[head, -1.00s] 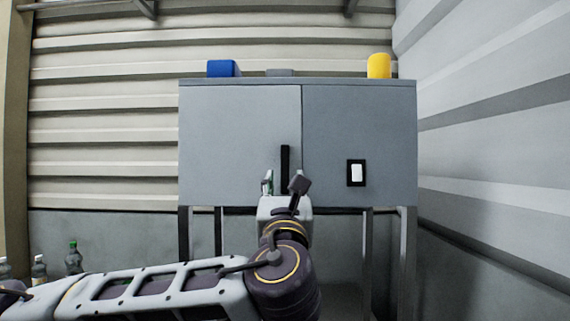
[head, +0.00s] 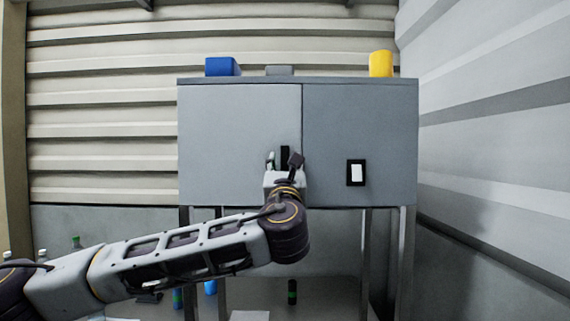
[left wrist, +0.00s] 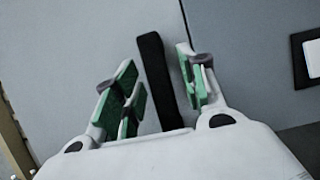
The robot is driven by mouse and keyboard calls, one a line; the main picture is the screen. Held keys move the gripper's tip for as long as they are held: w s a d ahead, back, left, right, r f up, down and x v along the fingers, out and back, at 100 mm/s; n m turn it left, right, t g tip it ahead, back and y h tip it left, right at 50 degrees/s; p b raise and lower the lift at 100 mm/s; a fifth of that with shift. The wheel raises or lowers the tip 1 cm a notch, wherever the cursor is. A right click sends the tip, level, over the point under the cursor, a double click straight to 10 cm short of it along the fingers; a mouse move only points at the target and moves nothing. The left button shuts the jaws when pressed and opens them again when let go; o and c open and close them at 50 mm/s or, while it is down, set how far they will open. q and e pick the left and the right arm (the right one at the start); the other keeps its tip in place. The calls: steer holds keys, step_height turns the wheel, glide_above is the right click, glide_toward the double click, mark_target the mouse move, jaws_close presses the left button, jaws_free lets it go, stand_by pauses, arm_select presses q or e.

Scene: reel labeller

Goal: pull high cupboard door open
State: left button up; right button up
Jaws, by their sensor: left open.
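The high cupboard (head: 345,120) is a grey box on legs with two doors, both shut. The left door (head: 225,130) carries a black vertical bar handle (head: 285,156) near the middle seam. My left gripper (head: 283,162) is in front of the handle's lower part and hides it in the head view. In the left wrist view the open green-padded fingers (left wrist: 160,92) stand on either side of the handle (left wrist: 155,75). The handle shows between them, closer to the right finger. I cannot tell whether either finger touches it. My right gripper is not in view.
The right door bears a black-framed white plate (head: 356,173). A blue box (head: 222,67), a grey item (head: 280,71) and a yellow cylinder (head: 380,64) stand on top. Bottles (head: 292,291) show below. A ribbed wall (head: 480,150) is close on the right.

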arm_select(q)
steer(key=shift+w, duration=0.1)
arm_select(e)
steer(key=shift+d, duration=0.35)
arm_select(q)
jaws_close()
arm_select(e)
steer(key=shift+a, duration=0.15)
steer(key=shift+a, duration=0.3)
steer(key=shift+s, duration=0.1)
